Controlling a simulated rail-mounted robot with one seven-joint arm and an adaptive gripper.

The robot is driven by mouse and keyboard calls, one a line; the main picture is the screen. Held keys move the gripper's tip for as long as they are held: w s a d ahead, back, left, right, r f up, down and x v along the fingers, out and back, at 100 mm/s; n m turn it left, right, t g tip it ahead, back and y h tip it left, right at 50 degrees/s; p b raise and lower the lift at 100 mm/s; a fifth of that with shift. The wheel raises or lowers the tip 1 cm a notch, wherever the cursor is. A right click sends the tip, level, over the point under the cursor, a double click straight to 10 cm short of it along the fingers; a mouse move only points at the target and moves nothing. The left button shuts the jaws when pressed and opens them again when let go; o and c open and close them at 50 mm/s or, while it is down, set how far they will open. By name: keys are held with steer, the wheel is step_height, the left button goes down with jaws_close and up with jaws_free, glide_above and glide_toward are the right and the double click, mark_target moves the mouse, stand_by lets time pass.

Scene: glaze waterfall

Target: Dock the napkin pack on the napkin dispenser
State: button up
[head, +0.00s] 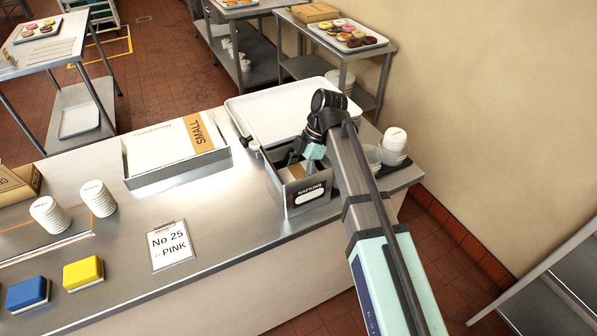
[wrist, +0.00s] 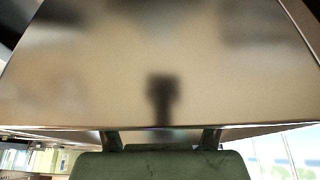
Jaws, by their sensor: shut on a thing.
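The napkin dispenser (head: 308,207) is a grey open-topped metal box with a "NAPKINS" label, near the right end of the counter. My gripper (head: 295,161) points down into its top and is shut on the napkin pack (head: 297,173), a brown and pale block seen partly inside the box. My arm covers the dispenser's right side, so the pack's underside and how it sits are hidden. In the wrist view, the gripper fingers (wrist: 161,139) are at the bottom edge, below a large blurred tan-grey surface that I cannot identify.
A white tray (head: 250,108) lies behind the dispenser, and a box marked "SMALL" (head: 175,145) stands to its left. Stacked cups (head: 394,143) stand to its right. A "No 25 PINK" card (head: 170,246) lies in front, left; bare counter (head: 228,210) lies between.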

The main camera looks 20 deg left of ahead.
steer(key=shift+f, duration=0.15)
steer(key=o, duration=1)
steer(key=shift+c, duration=0.2)
steer(key=b+v, duration=0.2)
steer(key=v, duration=0.9)
steer(key=shift+s+a, duration=0.1)
steer(key=shift+a, duration=0.1)
steer(key=shift+p+v, duration=0.4)
steer(key=shift+v, duration=0.35)
steer(key=shift+d, duration=0.15)
